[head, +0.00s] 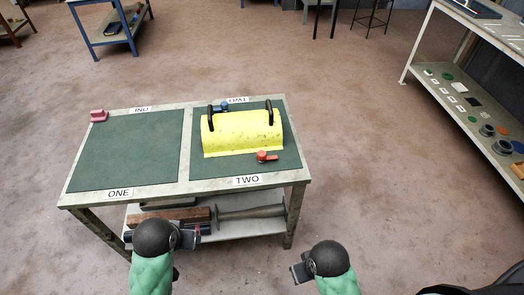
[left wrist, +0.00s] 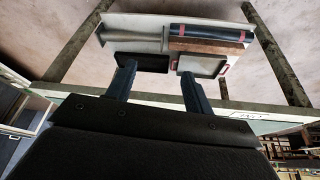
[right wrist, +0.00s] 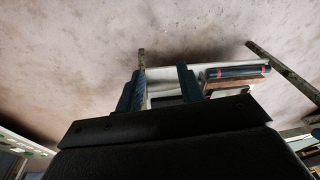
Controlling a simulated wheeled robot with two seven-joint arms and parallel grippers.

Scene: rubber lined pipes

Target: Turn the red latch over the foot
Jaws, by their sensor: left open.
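The red latch (head: 266,156) sits at the front right of the yellow curved cover (head: 240,132), by its front lower edge on the mat marked TWO. Whether it lies over the foot is too small to tell. The cover has two dark upright handles. My left gripper (head: 190,238) is in front of the table, below its top; its fingers are apart and empty in the left wrist view (left wrist: 157,72). My right gripper (head: 299,270) is in front of the table's right end, away from the latch; its fingers are apart and empty in the right wrist view (right wrist: 161,75).
A blue latch (head: 223,105) is at the cover's back edge. The mat marked ONE (head: 130,150) is bare. A pink block (head: 98,115) stands at the table's back left corner. The lower shelf (head: 235,229) holds pipes and a brown block. A shelf with parts (head: 465,100) stands right.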

